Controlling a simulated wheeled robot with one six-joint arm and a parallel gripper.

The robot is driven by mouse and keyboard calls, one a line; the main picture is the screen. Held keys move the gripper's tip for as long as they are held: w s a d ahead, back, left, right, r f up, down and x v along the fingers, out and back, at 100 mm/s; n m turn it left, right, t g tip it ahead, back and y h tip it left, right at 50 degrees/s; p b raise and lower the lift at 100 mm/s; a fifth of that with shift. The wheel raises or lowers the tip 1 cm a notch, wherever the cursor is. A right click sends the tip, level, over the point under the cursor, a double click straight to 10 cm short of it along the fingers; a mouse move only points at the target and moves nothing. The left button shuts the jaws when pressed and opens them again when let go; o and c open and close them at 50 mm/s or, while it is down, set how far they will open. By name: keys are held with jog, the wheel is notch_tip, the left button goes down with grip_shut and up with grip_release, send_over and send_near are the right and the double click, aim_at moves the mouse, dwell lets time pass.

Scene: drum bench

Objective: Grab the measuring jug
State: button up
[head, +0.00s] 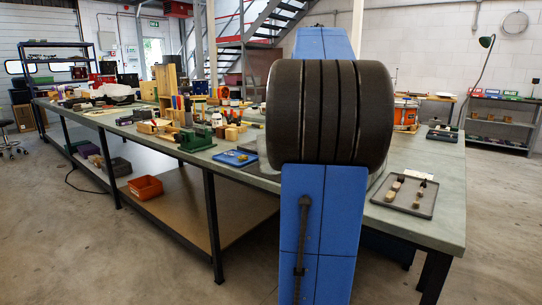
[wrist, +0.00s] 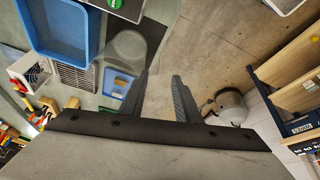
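A clear, greyish rounded vessel (wrist: 126,45), which looks like the measuring jug, shows in the wrist view up and left of my gripper (wrist: 162,75). Its lower right edge meets the left fingertip in the picture; I cannot tell whether they touch. The two dark fingers stand apart, with nothing seen held between them. In the head view my own blue and black arm covers the middle of the bench, and I cannot make out the jug or the gripper there.
In the wrist view a blue tray (wrist: 57,27) lies left of the vessel. The head view shows a long bench (head: 435,215) with tools and blocks, a small blue tray (head: 235,158) left of my arm and a dark tray (head: 405,195) with small pieces on the right.

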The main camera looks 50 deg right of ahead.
send_near(264, 169)
jog(key=w+f, duration=0.2)
jog(key=shift+x, duration=2.5)
jog(key=shift+w+a+r, duration=0.1)
jog(key=shift+w, duration=0.05)
grip_shut()
